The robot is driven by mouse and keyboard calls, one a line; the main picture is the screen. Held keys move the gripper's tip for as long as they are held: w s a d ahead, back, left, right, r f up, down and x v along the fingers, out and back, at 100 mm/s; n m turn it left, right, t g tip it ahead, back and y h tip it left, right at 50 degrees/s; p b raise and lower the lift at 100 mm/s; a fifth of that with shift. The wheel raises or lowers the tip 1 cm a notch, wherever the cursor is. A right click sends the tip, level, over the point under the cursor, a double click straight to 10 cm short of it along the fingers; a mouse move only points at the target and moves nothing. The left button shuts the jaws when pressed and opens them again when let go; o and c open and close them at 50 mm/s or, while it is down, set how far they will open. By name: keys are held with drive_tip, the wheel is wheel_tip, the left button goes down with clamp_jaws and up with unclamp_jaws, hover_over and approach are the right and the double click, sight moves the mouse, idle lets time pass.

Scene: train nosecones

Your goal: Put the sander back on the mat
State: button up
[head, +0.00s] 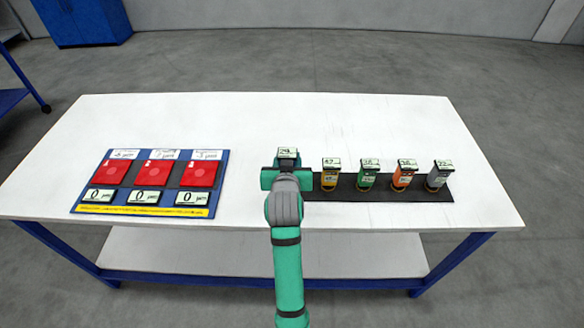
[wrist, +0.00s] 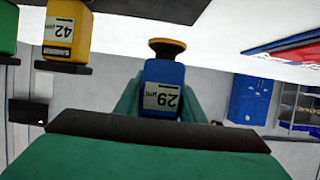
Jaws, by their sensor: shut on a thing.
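My gripper (head: 286,178) is shut on a blue sander (wrist: 160,88) labelled 29. In the head view only the sander's pale label top (head: 287,153) shows above the gripper, and my arm hides the rest. The wrist view is upside down. In it the sander sits between my green fingers (wrist: 160,108), its yellow-rimmed black disc pointing to the table. The dark mat (head: 385,195) lies on the table, and my gripper is over its left end. In the wrist view, a gap shows between the disc and the mat edge (wrist: 165,8).
A yellow (head: 329,179), a green (head: 368,179), an orange (head: 403,179) and a grey sander (head: 437,180) stand in a row on the mat. The yellow one is closest to my gripper. A blue board (head: 222,176) with red pads lies at left on the white table (head: 250,115).

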drive_tip(key=shift+w+d+f, duration=0.25)
drive_tip(key=shift+w+f, duration=0.15)
drive_tip(key=shift+f, duration=0.1)
drive_tip(key=shift+w+d+f, duration=0.25)
drive_tip(key=shift+w+f, duration=0.15)
drive_tip(key=shift+f, duration=0.1)
drive_tip(key=shift+w+d+f, duration=0.1)
drive_tip(key=shift+w+f, duration=0.05)
drive_tip(key=shift+f, duration=0.8)
drive_tip(key=shift+w+d+f, duration=0.1)
drive_tip(key=shift+w+f, duration=0.05)
drive_tip(key=shift+f, duration=0.8)
drive_tip(key=o, duration=1)
drive_tip(key=shift+w+f, duration=0.15)
drive_tip(key=shift+a, duration=0.25)
drive_tip(key=shift+d, duration=0.25)
drive_tip(key=shift+s+r, duration=0.2)
drive_tip(key=shift+s, duration=0.25)
drive_tip(key=v, duration=1.1)
drive_tip(key=shift+r, duration=0.2)
